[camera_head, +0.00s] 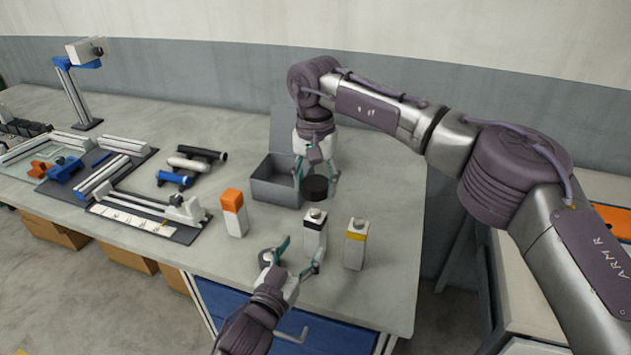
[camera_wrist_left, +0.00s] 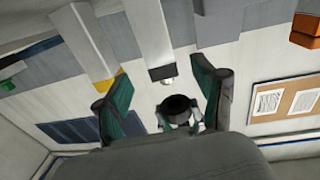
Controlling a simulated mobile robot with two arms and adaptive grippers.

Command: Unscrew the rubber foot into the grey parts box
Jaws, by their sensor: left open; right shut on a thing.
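The rubber foot (camera_head: 315,187), a short black cylinder, is in my right gripper (camera_head: 315,180). It hangs in the air above a white block with a black band (camera_head: 314,234), apart from the metal stud on the block's top. The foot also shows in the left wrist view (camera_wrist_left: 179,103), with a gap to the stud (camera_wrist_left: 167,81). My left gripper (camera_head: 302,247) is open, its fingers spread on either side of the banded block's line; I see no contact. The grey parts box (camera_head: 278,195) stands open behind and left of the block; part of its inside is hidden.
A yellow-banded white block (camera_head: 355,245) stands close right of my left gripper, and an orange-topped block (camera_head: 233,213) stands left. Rollers (camera_head: 188,163) and film fixtures (camera_head: 150,215) fill the table's left side.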

